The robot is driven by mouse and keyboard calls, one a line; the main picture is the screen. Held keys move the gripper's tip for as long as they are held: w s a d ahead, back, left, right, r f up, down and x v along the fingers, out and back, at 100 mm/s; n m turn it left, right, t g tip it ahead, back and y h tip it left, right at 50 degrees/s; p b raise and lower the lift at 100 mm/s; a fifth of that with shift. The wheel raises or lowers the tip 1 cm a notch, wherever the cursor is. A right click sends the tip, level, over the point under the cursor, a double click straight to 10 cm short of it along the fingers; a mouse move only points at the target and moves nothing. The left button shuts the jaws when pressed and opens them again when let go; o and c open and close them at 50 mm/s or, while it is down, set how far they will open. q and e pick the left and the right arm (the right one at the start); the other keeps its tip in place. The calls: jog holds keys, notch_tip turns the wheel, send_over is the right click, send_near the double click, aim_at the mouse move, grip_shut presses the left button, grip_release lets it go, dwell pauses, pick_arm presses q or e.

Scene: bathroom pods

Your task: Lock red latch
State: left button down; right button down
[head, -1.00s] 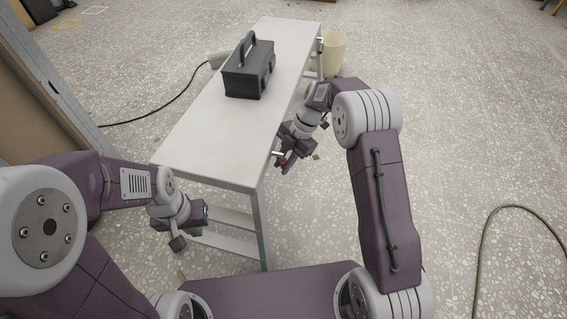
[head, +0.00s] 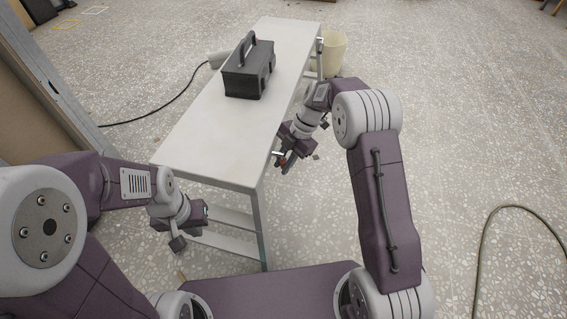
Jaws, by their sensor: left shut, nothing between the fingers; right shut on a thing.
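The long white table (head: 195,135) has metal fittings on its right side. A small red latch (head: 281,161) shows at the near right edge of the table, mostly hidden by my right gripper (head: 285,163). That gripper is shut on the latch, beside the table edge. The latch's exact angle is too small to tell. Another small fitting with a bit of red (head: 320,42) sits at the far right edge of the table. My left gripper (head: 178,243) is shut and empty, below and in front of the table's near left corner.
A black toolbox (head: 247,82) with a raised handle stands on the far half of the table. A cream bucket (head: 334,52) is on the floor behind the table's right side. A dark cable (head: 160,108) lies left, a green hose (head: 480,250) right.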

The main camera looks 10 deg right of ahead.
jog(key=shift+w, duration=0.1)
jog(key=shift+w+d+r+n+t+h+b, duration=0.25)
jog(key=shift+w+t+h+b, duration=0.2)
jog(key=shift+t+b, duration=0.65)
jog(key=shift+w+d+r+n+t+h+b, duration=0.15)
jog(key=shift+w+r+t+h+b, duration=0.3)
jog(key=shift+t+b, duration=0.65)
jog(key=shift+w+d+r+n+t+h+b, duration=0.25)
jog(key=shift+w+t+h+b, duration=0.2)
jog(key=shift+t+b, duration=0.6)
jog(key=c, duration=1.6)
grip_release()
jog(key=shift+o, duration=0.3)
